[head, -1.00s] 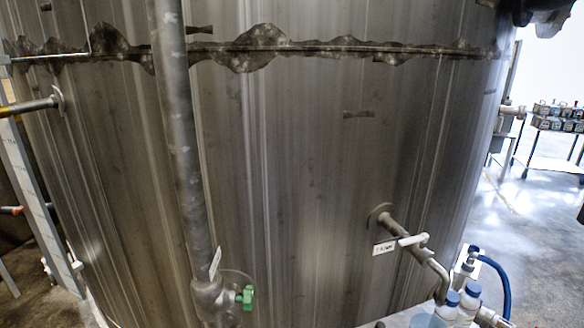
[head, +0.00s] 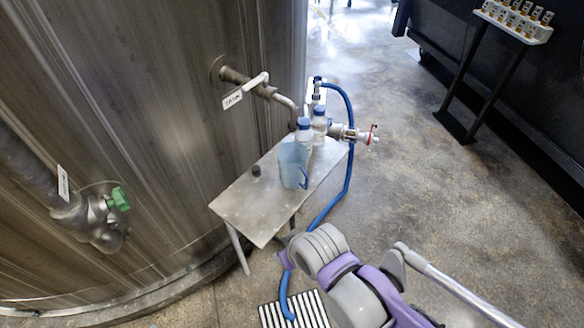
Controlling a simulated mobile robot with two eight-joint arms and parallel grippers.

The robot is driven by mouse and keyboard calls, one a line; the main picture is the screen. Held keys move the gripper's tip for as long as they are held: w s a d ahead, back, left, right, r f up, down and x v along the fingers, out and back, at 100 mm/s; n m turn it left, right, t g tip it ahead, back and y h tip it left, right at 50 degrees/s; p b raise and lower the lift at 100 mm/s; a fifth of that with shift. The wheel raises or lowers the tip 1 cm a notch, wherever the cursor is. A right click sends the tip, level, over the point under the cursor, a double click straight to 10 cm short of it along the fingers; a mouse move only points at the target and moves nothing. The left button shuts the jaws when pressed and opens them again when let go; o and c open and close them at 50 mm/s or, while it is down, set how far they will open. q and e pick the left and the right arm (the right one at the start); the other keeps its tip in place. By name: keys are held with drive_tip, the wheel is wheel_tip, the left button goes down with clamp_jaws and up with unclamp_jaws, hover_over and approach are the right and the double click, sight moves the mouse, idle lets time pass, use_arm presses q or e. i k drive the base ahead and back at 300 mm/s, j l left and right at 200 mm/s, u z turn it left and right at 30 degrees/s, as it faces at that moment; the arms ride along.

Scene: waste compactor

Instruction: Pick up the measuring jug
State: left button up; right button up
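The measuring jug (head: 291,168) is light blue and translucent, with a darker blue handle on its right side. It stands upright on a small metal table (head: 240,208) beside the large steel tank. My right arm comes in from the lower right. A purple end part, which looks like my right gripper (head: 285,259), shows below the table's front right edge, apart from the jug. Most of it is hidden behind my grey arm links, so its fingers cannot be made out. My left gripper is not in view.
Two blue-capped bottles (head: 319,122) stand close behind the jug, under the tank's labelled tap (head: 262,88). A small dark stopper (head: 256,170) sits left of the jug. A blue hose (head: 348,165) runs down the table's right side to a floor grate (head: 268,316).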

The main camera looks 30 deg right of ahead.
sight(292, 157)
drive_tip(key=i+j+z, duration=0.1)
drive_tip(key=z, duration=0.25)
drive_tip(key=i+j+z, duration=0.35)
drive_tip(key=k+l, duration=0.05)
drive_tip(key=l, duration=0.05)
